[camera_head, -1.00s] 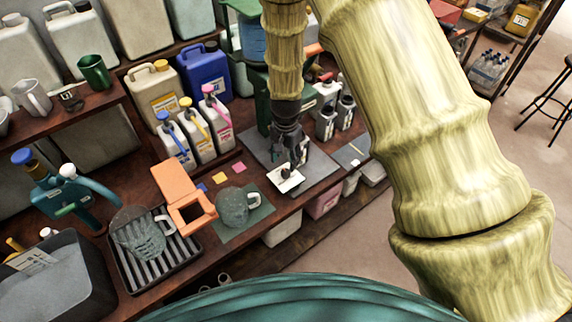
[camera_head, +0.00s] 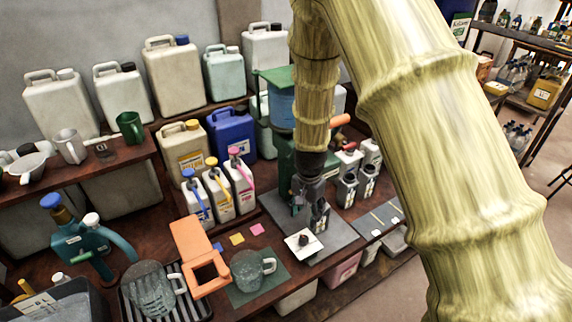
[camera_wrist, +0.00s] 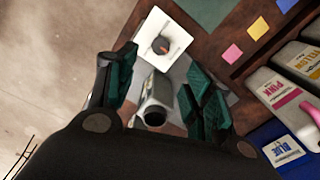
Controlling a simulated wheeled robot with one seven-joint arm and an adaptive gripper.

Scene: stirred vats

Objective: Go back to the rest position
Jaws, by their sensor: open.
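My gripper (camera_head: 318,212) hangs at the end of my raised arm, pointing down over the grey mat (camera_head: 348,233) on the bench. Its two dark green fingers are apart in the wrist view (camera_wrist: 160,88). A white bottle with a black top (camera_wrist: 153,108) shows between the fingers there; I cannot tell how far below them it is. A white square plate with a dark round knob (camera_wrist: 162,42) lies just beyond the fingertips. The same plate shows in the head view (camera_head: 303,243), in front of the gripper.
Pitchers (camera_head: 248,270) and an orange holder (camera_head: 196,255) stand left along the bench. White bottles with blue, yellow and pink tops (camera_head: 219,192) stand behind them. Small grey bottles (camera_head: 348,188) stand right of the gripper. Open floor lies to the right.

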